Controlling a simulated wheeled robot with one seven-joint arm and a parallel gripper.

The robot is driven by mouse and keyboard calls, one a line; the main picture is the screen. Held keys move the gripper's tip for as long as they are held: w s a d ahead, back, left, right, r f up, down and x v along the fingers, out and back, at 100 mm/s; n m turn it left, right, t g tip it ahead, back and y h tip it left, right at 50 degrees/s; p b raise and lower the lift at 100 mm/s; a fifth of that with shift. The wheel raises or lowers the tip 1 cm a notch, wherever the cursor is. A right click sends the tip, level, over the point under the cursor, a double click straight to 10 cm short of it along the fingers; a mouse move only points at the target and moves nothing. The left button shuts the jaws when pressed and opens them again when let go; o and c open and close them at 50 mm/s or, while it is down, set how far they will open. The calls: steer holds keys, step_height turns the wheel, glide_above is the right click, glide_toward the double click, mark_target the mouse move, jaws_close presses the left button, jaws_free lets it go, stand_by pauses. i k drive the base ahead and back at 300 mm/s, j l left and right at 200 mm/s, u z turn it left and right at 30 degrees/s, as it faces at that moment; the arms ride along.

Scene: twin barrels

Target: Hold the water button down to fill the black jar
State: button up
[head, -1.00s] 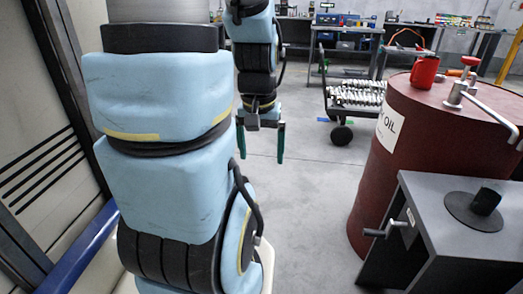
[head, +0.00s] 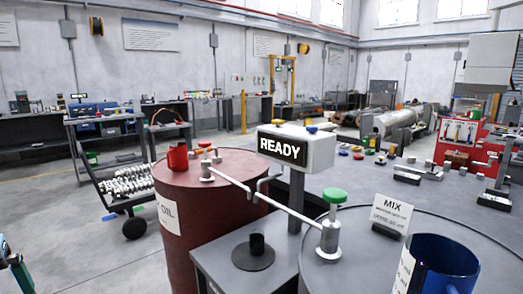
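A small black jar (head: 257,244) stands upright on a dark round plate (head: 244,262) on a grey stand (head: 218,259). Right of it, a green button (head: 334,196) tops a metal fitting on the grey barrel (head: 368,228). I see no label naming it as water. A thin pipe (head: 286,207) runs from this fitting toward the space above the jar. Another button, red, tops the fitting (head: 205,161) on the dark red oil barrel (head: 180,224). My gripper (head: 18,268) is only partly in view at the lower left edge, far from jar and button; its opening is cut off.
A sign reading READY (head: 283,150) rises on a post behind the jar. A red jug (head: 178,157) stands on the oil barrel. A blue container (head: 442,266) and a MIX sign (head: 391,213) are at right. Open floor (head: 90,258) lies left of the oil barrel.

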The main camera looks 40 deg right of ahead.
mark_target(312, 129)
steer(key=z, duration=1.45)
